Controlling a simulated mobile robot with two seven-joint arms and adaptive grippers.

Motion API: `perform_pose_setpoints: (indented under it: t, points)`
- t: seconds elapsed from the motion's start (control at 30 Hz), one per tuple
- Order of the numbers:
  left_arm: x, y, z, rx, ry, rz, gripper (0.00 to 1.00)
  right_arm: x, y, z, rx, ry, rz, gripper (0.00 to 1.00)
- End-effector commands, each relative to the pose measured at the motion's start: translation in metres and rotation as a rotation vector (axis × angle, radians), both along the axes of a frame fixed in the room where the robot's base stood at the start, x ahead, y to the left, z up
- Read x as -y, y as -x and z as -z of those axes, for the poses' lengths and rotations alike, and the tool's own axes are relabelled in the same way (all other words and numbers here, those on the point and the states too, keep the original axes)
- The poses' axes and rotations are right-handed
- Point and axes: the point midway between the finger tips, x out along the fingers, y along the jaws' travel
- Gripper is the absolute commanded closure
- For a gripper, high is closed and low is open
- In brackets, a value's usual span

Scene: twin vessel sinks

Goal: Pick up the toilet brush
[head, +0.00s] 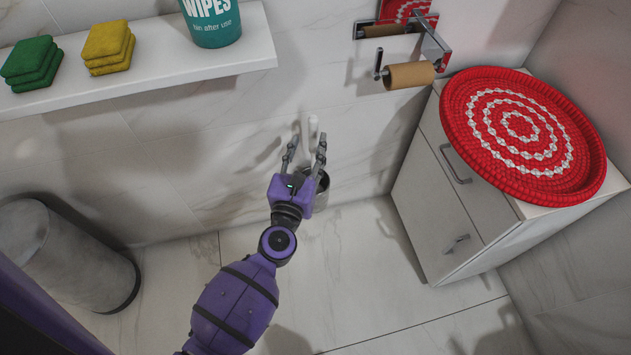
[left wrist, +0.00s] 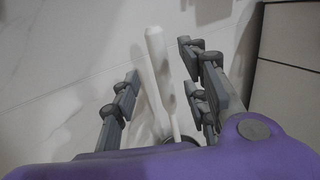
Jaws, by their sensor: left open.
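The toilet brush (head: 306,128) stands near the wall with its pale white handle pointing up. Its lower part is hidden by my gripper in the head view, where the grey metallic holder (head: 323,186) shows just behind. My left gripper (head: 305,150) is open, with its fingers pointing toward the wall on either side of the handle's line. In the left wrist view the white handle (left wrist: 157,65) shows between the spread fingers of the gripper (left wrist: 160,75), with visible gaps. I cannot tell the exact depth between them. My right gripper is not in view.
A white cabinet (head: 440,200) with a red woven tray (head: 460,120) stands right. A grey bin (head: 70,262) stands left. Floor between is clear.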

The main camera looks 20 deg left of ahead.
Motion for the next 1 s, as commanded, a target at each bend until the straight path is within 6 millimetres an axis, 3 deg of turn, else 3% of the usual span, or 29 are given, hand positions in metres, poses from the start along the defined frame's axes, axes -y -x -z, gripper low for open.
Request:
perform_pose_setpoints:
  t: [0.4,0.67,1.0]
  points:
    - [-0.006,-0.054,0.006,0.0,-0.003,0.001,0.59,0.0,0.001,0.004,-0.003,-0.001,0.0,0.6]
    - [-0.006,-0.056,0.007,-0.001,-0.004,0.001,0.59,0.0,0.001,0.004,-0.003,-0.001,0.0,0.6]
    - [-0.006,-0.056,0.007,-0.001,-0.004,0.001,1.0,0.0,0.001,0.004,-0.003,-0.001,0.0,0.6]
